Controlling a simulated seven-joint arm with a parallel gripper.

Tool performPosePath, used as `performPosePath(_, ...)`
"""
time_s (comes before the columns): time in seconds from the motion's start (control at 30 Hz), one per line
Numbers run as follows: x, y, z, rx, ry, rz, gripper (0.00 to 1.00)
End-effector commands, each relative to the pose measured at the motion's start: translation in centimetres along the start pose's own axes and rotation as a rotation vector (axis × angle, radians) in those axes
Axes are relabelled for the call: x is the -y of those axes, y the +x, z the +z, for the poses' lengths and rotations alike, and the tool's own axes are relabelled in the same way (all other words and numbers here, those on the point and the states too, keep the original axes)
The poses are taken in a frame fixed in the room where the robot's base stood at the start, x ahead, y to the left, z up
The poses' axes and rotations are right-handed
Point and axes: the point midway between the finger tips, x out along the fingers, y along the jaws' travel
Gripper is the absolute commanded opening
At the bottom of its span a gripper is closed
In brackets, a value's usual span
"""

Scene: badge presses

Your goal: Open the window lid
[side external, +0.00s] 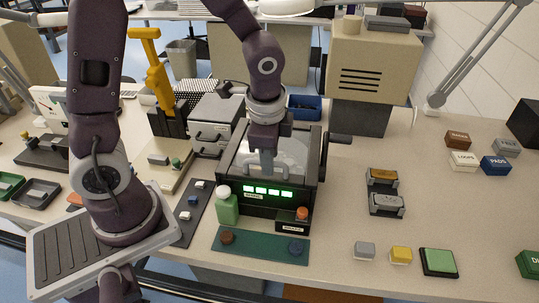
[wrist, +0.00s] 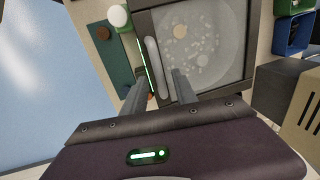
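The window lid is a clear, greyish panel in a dark frame on top of the black press; it shows in the side external view (side external: 290,150) and the wrist view (wrist: 205,45). It looks closed, lying over the press. A pale bar handle (wrist: 152,62) runs along one edge of the lid. My gripper (side external: 267,166) is over the front part of the lid. In the wrist view my gripper (wrist: 161,76) is open, with one finger on each side of the handle. Whether the fingers touch the handle I cannot tell.
A green bottle (side external: 227,208) stands at the press's front left corner. A green mat (side external: 260,245) with two round knobs lies in front. A dark side lever (side external: 340,138) sticks out right of the press.

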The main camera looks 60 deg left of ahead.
Motion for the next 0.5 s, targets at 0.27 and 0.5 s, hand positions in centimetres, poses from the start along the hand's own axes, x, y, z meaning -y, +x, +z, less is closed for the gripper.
performPosePath(0.27,0.01,0.02,0.01,0.0,-0.001,0.0,0.18)
performPosePath(0.5,0.01,0.0,0.02,0.0,-0.002,0.0,0.0)
